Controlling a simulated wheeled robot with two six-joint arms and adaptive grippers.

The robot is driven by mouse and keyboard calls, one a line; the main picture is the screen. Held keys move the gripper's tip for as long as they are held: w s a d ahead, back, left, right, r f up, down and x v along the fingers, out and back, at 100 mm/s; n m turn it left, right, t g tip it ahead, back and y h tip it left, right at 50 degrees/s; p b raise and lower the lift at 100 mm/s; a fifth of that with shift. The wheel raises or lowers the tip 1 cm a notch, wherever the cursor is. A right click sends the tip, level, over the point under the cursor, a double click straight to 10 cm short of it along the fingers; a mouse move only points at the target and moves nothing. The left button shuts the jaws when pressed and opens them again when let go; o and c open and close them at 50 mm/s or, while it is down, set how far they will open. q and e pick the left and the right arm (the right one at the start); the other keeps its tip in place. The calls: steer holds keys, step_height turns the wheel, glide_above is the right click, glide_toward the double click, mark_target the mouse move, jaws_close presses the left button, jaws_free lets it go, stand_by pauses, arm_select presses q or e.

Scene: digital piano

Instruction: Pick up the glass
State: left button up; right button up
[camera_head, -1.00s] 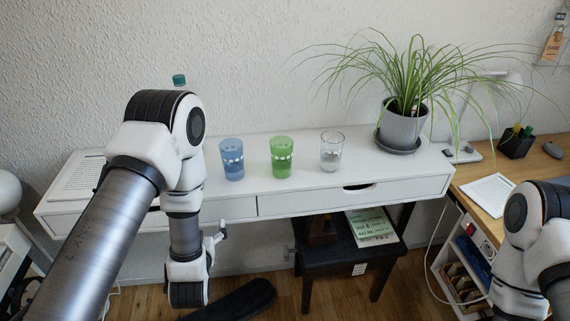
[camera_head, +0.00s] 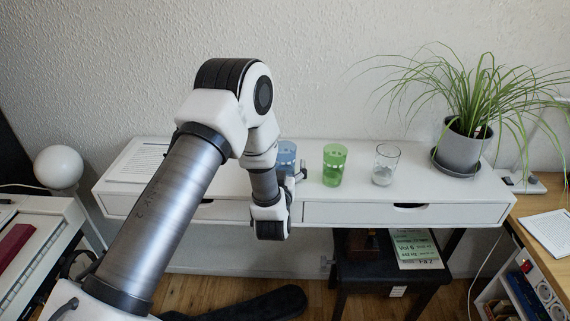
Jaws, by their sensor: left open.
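Three glasses stand upright in a row on the white wall desk (camera_head: 440,190). The blue glass (camera_head: 287,150) is on the left and partly hidden behind my left wrist. The green glass (camera_head: 335,166) is in the middle, and the clear glass (camera_head: 385,165) is on the right. My left gripper (camera_head: 300,176) is small and partly hidden by its wrist. It is open, in front of the blue glass and left of the green one in the picture; I cannot tell whether it touches the blue glass. My right gripper is out of view.
A potted plant (camera_head: 462,145) stands at the desk's right end, its long leaves reaching left above the clear glass. Papers (camera_head: 137,162) lie at the left end. A dark stool (camera_head: 385,275) with a booklet (camera_head: 414,247) stands below. A piano (camera_head: 32,245) is at left.

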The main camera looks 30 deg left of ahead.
arm_select(q)
steer(key=c, duration=1.4)
steer(key=shift+r, duration=0.1)
